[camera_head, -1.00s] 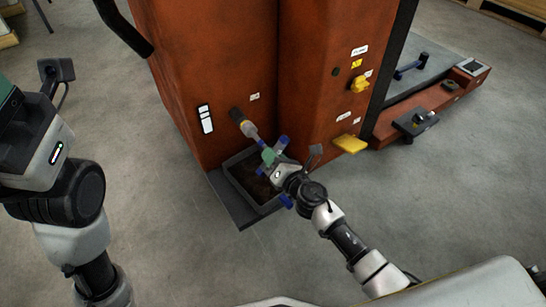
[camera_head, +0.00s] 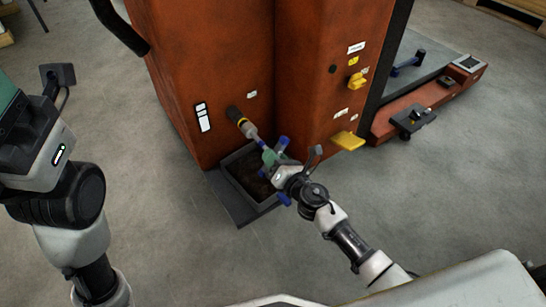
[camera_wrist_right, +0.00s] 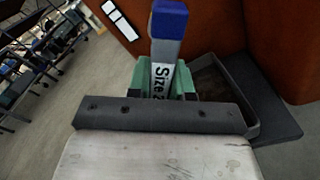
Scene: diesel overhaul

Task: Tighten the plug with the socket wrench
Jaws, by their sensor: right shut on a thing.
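My right gripper (camera_head: 271,158) is shut on the socket wrench, a tool with a grey shaft and blue ends (camera_head: 283,142). In the right wrist view the wrench (camera_wrist_right: 163,75) stands between the green fingers (camera_wrist_right: 182,82), with part of a "Size" label showing. I cannot tell whether the socket is fully seated. My left arm shows at the left edge, but its fingertips are not visible.
A grey drain tray (camera_head: 231,205) with dark contents lies on the floor below the plug. A pallet-jack-like red base (camera_head: 420,105) lies further right.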

